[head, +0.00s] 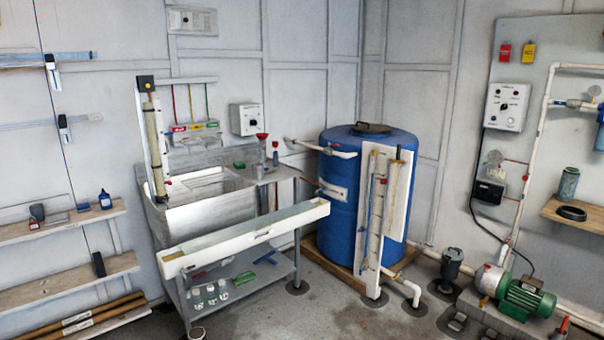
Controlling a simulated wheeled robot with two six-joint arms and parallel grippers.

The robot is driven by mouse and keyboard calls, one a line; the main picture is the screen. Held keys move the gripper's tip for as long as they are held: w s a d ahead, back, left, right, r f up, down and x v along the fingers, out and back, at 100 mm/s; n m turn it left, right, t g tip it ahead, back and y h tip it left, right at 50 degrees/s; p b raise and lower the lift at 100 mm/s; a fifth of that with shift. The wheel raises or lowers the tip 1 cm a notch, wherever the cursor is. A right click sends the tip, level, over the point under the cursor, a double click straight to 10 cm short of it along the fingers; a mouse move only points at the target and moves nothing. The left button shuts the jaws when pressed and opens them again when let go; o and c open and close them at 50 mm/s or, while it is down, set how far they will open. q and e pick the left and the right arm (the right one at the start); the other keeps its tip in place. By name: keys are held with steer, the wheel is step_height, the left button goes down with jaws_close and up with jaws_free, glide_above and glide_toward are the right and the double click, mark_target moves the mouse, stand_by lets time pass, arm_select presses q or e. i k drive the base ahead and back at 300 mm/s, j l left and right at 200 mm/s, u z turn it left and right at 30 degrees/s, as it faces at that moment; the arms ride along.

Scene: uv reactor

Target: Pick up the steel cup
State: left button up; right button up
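I cannot pick out the steel cup with certainty in the head view. A grey-green cylinder (568,183) stands on the wooden shelf at the right. Neither of my grippers is in view.
A long white trough (245,238) crosses in front of the sink. Small bottles (210,293) stand on the lower shelf. A blue tank (340,225) stands behind white pipes. A green pump (525,298) is at the right. Grey floor (350,318) shows clear in front.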

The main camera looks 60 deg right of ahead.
mark_target(258, 169)
steer(key=z, duration=1.6)
steer(key=i+l, duration=1)
steer(key=i, duration=0.2)
steer(key=i+l+u, duration=0.1)
steer(key=i+l, duration=0.9)
steer(key=i, duration=0.15)
